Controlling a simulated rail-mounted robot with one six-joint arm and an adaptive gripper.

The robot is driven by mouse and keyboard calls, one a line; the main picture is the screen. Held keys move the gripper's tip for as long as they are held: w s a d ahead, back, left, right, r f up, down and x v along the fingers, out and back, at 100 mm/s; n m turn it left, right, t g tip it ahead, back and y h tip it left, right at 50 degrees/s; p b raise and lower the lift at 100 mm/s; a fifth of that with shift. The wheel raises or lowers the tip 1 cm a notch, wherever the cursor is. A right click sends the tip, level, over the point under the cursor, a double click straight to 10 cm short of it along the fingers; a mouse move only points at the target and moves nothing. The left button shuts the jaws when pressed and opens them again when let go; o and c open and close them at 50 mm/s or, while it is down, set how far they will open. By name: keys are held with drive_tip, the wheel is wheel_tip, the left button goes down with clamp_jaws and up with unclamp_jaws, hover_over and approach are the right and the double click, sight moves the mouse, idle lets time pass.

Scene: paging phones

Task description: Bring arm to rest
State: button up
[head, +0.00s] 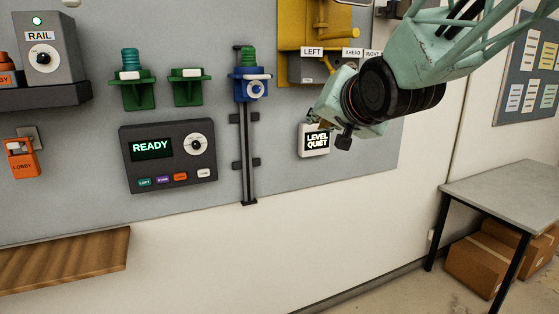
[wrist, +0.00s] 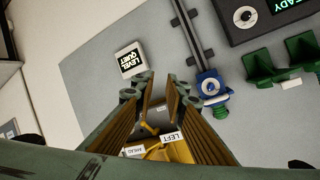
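My arm reaches in from the upper right in the head view, in front of the grey wall panel (head: 290,182). My gripper (head: 318,112) is near the white "LEVEL QUIET" sign (head: 315,141), which its lower parts partly overlap in the picture. In the wrist view my gripper (wrist: 160,84) shows two ridged brown fingers with a gap between them. The gap is empty of any held thing; the yellow fixture (wrist: 158,152) and a "LEFT" label (wrist: 173,136) show beyond it. I cannot tell whether the gripper touches the panel.
A blue clamp (head: 250,87) sits on a vertical black rail (head: 247,160). Green brackets (head: 187,92), a "READY" console (head: 165,155) and an orange "LOBBY" phone (head: 22,158) are further left. A wooden shelf (head: 65,258) is lower left; a grey table (head: 505,192) stands right.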

drive_tip(key=s+d+f+n+g+h, duration=0.1)
drive_tip(key=s+d+f+g, duration=0.2)
drive_tip(key=s, duration=1.2)
drive_tip(key=s+d+f+n+g, duration=0.1)
drive_tip(key=s+d+f+g, duration=0.2)
drive_tip(key=s+f, duration=0.4)
drive_tip(key=s+d+f+n+g+h, duration=0.1)
drive_tip(key=s+d+f+g, duration=0.2)
drive_tip(key=s, duration=2.1)
wheel_tip(320, 180, down, 3)
drive_tip(key=shift+s+d+f+n+g+h, duration=0.1)
drive_tip(key=shift+s+d+n+g+h, duration=0.2)
drive_tip(key=shift+d, duration=0.65)
drive_tip(key=shift+w, duration=0.1)
